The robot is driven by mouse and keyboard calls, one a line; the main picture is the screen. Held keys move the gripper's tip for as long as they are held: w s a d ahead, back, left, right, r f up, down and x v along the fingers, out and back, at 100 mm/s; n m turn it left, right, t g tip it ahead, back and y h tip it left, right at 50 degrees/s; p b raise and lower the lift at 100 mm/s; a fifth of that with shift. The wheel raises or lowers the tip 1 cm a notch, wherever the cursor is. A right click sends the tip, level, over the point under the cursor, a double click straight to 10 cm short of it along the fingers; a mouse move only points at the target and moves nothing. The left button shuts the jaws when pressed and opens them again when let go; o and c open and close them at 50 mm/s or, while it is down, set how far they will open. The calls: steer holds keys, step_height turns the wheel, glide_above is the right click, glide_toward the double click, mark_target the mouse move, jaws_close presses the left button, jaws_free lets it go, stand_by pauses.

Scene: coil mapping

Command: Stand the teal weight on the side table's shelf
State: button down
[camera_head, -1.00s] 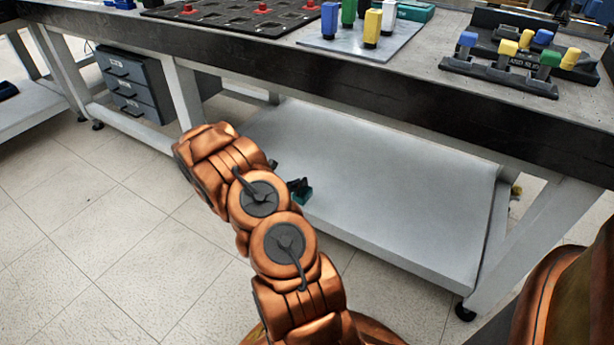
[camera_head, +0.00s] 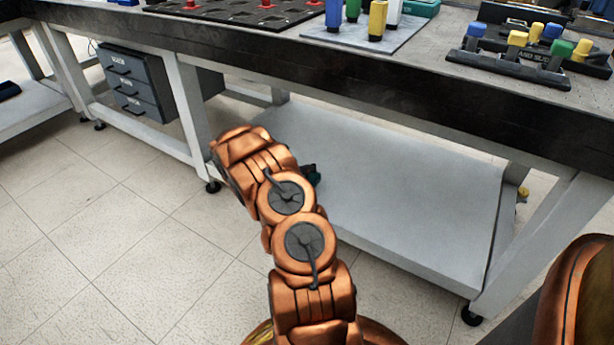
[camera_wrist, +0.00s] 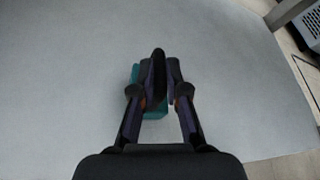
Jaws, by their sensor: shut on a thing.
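The teal weight (camera_wrist: 134,76) is between the fingers of my gripper (camera_wrist: 158,72) in the wrist view, with a dark upright part, probably its handle, at the jaws. My gripper is shut on it. The shelf (camera_wrist: 60,70) fills most of the wrist view. I cannot tell whether the weight touches it.
The shelf is otherwise bare. The dark tabletop (camera_head: 330,72) overhangs it and carries colored blocks and racks. A white table leg (camera_head: 530,240) stands at the right, and a drawer unit (camera_head: 135,82) is under the bench at the left. Tiled floor is clear in front.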

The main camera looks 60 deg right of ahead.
step_height(320, 180, down, 2)
steer(key=shift+f+b, duration=0.15)
steer(key=shift+b, duration=0.3)
steer(key=c, duration=1.2)
jaws_free()
steer(key=shift+a, duration=0.15)
